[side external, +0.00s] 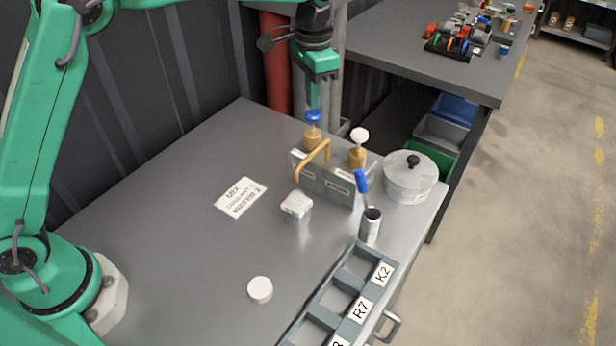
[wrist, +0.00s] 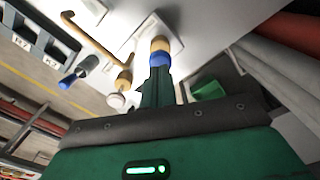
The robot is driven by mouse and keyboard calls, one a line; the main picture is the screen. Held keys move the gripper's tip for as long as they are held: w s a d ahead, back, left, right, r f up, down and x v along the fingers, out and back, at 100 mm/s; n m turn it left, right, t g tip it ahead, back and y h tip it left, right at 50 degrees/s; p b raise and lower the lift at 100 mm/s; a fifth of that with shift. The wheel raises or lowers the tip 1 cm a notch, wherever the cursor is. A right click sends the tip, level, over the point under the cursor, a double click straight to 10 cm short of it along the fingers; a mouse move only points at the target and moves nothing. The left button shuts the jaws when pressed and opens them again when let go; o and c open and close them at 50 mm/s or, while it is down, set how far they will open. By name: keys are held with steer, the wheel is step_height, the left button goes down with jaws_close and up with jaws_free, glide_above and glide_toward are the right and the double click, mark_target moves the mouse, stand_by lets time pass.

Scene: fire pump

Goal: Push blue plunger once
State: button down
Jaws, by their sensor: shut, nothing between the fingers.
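The blue plunger (side external: 313,116) is a blue cap on a brass collar at the back left of a grey metal pump box (side external: 323,184). It also shows in the wrist view (wrist: 160,59), right at the fingertips. My gripper (side external: 314,103) points straight down over the blue cap with its green fingers shut and empty. In the wrist view my gripper (wrist: 156,73) covers part of the cap. The tips are at or just above the cap; I cannot tell if they touch. The cap looks raised above its collar.
A white-capped plunger (side external: 359,136) stands right of the blue one, and a brass handle (side external: 314,158) arches in front. A lidded pot (side external: 409,178), a metal cup with a blue-handled tool (side external: 371,225) and a labelled rack (side external: 352,290) are nearby. Pipes (side external: 276,70) rise behind.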

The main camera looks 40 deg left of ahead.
mark_target(313, 113)
steer(key=shift+f, duration=0.45)
steer(key=shift+f, duration=0.35)
steer(key=shift+f, duration=1.6)
steer(key=shift+r, duration=2.4)
steer(key=shift+r, duration=0.1)
